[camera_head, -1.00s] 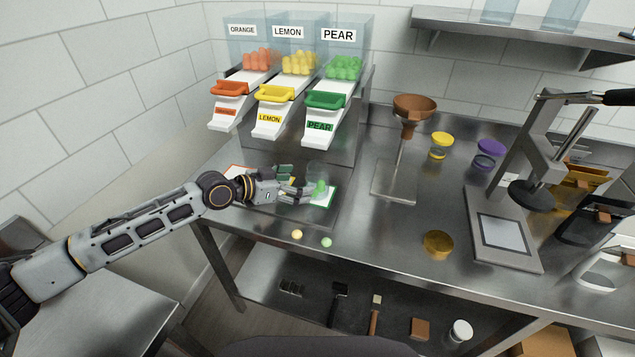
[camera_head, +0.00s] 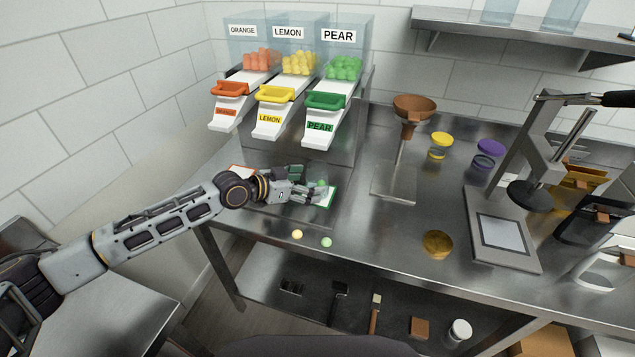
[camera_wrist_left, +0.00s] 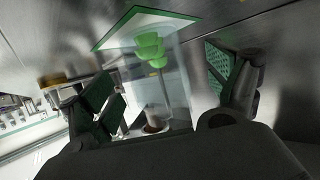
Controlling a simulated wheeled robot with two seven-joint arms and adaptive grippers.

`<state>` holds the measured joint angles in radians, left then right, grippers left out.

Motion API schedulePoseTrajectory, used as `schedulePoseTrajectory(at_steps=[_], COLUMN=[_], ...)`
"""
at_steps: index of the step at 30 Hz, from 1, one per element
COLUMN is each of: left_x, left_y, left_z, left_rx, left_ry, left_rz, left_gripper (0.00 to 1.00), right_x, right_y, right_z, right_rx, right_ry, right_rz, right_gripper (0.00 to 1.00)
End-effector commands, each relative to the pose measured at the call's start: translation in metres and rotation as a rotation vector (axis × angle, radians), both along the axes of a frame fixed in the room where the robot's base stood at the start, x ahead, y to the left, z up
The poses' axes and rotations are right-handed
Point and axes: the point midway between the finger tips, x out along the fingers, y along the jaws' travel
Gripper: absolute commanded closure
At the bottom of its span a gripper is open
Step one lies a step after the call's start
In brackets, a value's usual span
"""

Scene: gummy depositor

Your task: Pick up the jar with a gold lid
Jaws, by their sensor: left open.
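My left gripper (camera_head: 308,195) is open at the green-bordered mat on the left of the table. A clear jar (camera_wrist_left: 165,75) with green gummies stands between its spread fingers in the left wrist view; the same jar (camera_head: 326,194) is partly hidden by the gripper in the head view. I cannot see a lid on it. A gold round lid (camera_head: 437,243) lies on the table to the right, well away from the gripper. A yellow-lidded jar (camera_head: 441,145) and a purple-lidded jar (camera_head: 486,152) stand further back. My right gripper is out of view.
Orange, lemon and pear dispensers (camera_head: 275,95) overhang the back left. Two loose gummies (camera_head: 311,238) lie near the front edge. A funnel stand (camera_head: 413,112) and a press (camera_head: 520,195) stand to the right. Bare table lies between the mat and the gold lid.

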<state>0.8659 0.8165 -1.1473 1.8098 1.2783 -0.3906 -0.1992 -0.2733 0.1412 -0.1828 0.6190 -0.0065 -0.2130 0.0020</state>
Motion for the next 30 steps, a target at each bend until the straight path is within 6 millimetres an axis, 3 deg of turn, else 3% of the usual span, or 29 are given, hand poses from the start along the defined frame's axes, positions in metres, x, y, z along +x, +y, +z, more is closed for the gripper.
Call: schedulePoseTrajectory(at_steps=[12, 30], left_x=[0.015, 0.017], left_y=[-0.028, -0.030], left_z=[-0.010, -0.012], left_rx=[-0.001, 0.000], left_ry=[-0.001, 0.000], left_rz=[0.001, 0.001], left_gripper=[0.11, 0.13], right_x=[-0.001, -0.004], right_y=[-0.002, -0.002], right_z=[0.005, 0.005], right_rx=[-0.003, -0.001], right_ry=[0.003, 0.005], right_rz=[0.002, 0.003], right_gripper=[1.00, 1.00])
